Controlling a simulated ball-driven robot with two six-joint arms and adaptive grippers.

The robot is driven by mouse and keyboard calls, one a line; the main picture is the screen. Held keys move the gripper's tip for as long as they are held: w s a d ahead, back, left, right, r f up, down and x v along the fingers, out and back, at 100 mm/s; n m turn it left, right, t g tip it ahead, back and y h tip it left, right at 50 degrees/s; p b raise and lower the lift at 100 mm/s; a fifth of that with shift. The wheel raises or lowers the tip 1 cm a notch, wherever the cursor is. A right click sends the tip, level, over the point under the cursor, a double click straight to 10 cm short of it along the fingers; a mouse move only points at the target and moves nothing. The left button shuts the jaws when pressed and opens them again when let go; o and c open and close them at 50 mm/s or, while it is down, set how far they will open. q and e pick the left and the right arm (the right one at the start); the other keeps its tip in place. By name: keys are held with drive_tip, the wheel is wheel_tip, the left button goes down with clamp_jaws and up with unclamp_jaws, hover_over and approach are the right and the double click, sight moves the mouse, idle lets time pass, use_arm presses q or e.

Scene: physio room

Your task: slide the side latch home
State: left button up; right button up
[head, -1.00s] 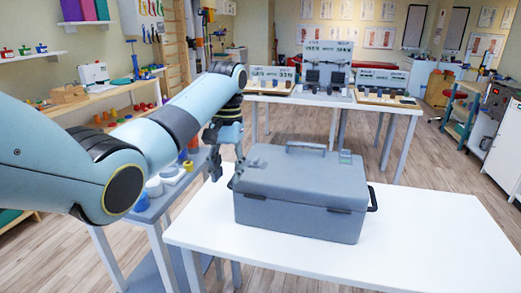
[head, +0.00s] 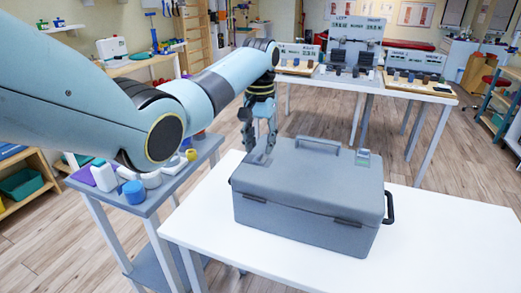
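A closed grey case (head: 305,195) with a lid, a top handle (head: 318,145) and a black side handle (head: 390,207) sits on the white table. A small grey latch-like piece (head: 257,159) is on the lid's left end. A second piece with a green patch (head: 362,158) is on the lid's right end. My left gripper (head: 259,150) points down at the left piece, its two fingers apart. The fingers partly hide that piece, and I cannot tell whether they touch it. My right gripper is not in view.
The white table (head: 450,235) is clear to the right of the case. A grey side table on the left holds a blue cup (head: 134,192), white bottles (head: 104,176) and other small items. A table with display boards (head: 355,45) stands behind.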

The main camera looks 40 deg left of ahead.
sight(260, 157)
use_arm(q)
wheel_tip(260, 157, down, 2)
drive_tip(key=shift+f, duration=0.2)
drive_tip(key=shift+c, duration=1)
drive_tip(key=c, duration=0.5)
clamp_jaws()
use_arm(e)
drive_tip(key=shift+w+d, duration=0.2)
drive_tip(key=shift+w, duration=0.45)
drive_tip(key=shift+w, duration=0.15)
